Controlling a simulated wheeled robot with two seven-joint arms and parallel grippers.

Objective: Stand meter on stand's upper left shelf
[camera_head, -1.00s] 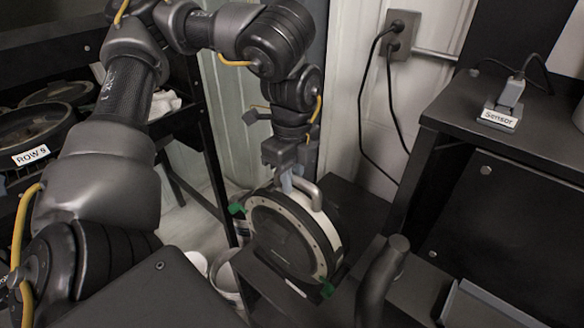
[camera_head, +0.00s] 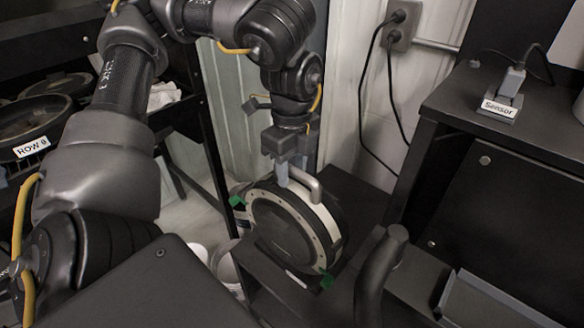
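The round meter (camera_head: 281,229), with a pale rim, dark face, green tabs and a grey curved handle (camera_head: 311,184), stands upright on its edge on a dark surface (camera_head: 265,289). My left gripper (camera_head: 284,175) points down from above, its fingers at the left end of the handle. I cannot tell whether they grip it or only stand beside it. A dark rack (camera_head: 190,130) at the left holds round dark units, one labelled "ROW 9" (camera_head: 31,147). Which structure is the task's stand is not clear. My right gripper is not in view.
At the right, a dark bench (camera_head: 447,106) carries a small device labelled "Sensor" (camera_head: 499,108). Cables hang from a wall outlet (camera_head: 399,22) behind. Pale buckets (camera_head: 229,268) stand low, left of the meter. A narrow gap separates the meter from the rack.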

